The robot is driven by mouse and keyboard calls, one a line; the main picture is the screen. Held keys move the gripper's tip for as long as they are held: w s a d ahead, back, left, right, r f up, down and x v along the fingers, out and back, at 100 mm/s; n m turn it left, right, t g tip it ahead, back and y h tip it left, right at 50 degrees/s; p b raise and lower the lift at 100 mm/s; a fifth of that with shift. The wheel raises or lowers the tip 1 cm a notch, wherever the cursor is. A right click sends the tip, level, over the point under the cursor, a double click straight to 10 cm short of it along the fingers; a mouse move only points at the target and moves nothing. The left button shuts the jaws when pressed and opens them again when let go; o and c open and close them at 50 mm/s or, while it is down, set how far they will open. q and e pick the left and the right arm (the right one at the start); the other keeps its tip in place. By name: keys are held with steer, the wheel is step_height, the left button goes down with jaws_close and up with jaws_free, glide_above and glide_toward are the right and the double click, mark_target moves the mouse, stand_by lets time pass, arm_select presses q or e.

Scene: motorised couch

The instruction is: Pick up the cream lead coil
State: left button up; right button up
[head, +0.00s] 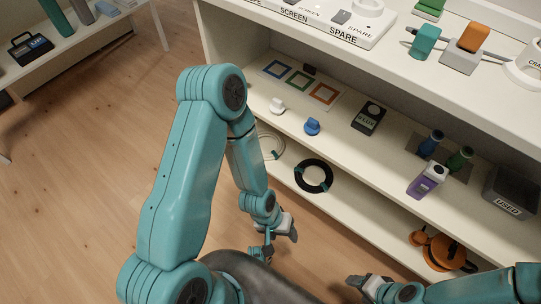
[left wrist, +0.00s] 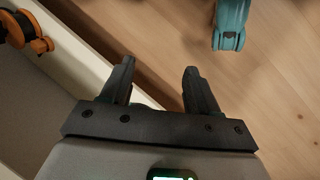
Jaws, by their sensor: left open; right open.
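The cream lead coil (head: 274,146) lies on the lower shelf in the head view, left of the black coil (head: 314,176). My left arm hides part of it. My left gripper (head: 282,243) is below and in front of the coil, apart from it, over the floor by the shelf edge. In the left wrist view my left gripper (left wrist: 156,72) is open and empty, with floor and shelf edge beyond it. The cream coil does not show there. My right gripper (head: 356,281) is open at the bottom of the head view, away from the coil.
The upper shelf holds a white knob (head: 277,106), a blue knob (head: 312,127), a dark meter (head: 369,117) and a purple device (head: 428,180). A bench (head: 85,35) stands at back left. The wooden floor at left is clear.

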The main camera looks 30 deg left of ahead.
arm_select(q)
steer(key=w+a+f+n+b, duration=0.2)
steer(key=w+f+n+b, duration=0.15)
steer(key=f+b, duration=0.45)
steer(key=n+t+y+b, duration=0.2)
steer(key=n+t, duration=0.1)
steer(key=n, duration=2.1)
glide_toward(273, 154)
steer(key=shift+d+f, duration=0.35)
steer(key=shift+f, duration=0.45)
steer(key=shift+w+f+b, duration=0.2)
steer(key=shift+f+b, duration=0.1)
steer(key=b+x, duration=0.4)
steer(key=x, duration=0.2)
steer(key=shift+w+f, duration=0.3)
steer(key=shift+r, duration=0.15)
arm_select(e)
steer(key=w+f, duration=0.2)
steer(key=f, duration=0.6)
steer(key=w+f+t, duration=0.1)
steer(key=f, duration=0.8)
steer(key=shift+w+d+f, duration=0.25)
steer(key=shift+w+d, duration=0.1)
steer(key=shift+d, duration=0.05)
